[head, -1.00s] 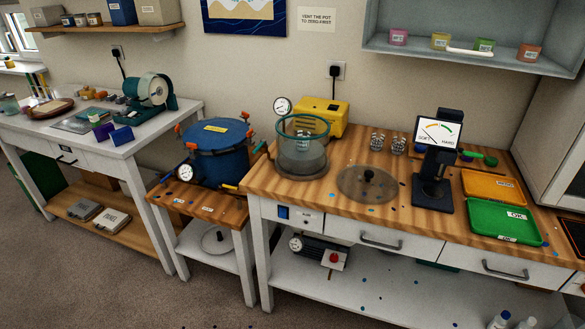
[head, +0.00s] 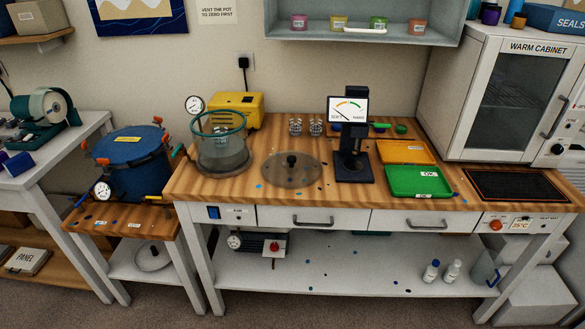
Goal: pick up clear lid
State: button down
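The clear lid (head: 273,171) is a round, smoky see-through disc with a black knob (head: 291,161) at its middle. It lies flat on the wooden bench top (head: 232,189), to the right of the clear chamber (head: 222,150) with the green rim and apart from it. Nothing covers the lid. My gripper is not in the head view.
A hardness gauge (head: 353,165) stands right of the lid, with orange (head: 405,151) and green (head: 418,182) trays beyond it. Small metal items (head: 295,127) stand behind the lid. A yellow pump (head: 238,108) is behind the chamber. Bench space before the lid is mostly clear.

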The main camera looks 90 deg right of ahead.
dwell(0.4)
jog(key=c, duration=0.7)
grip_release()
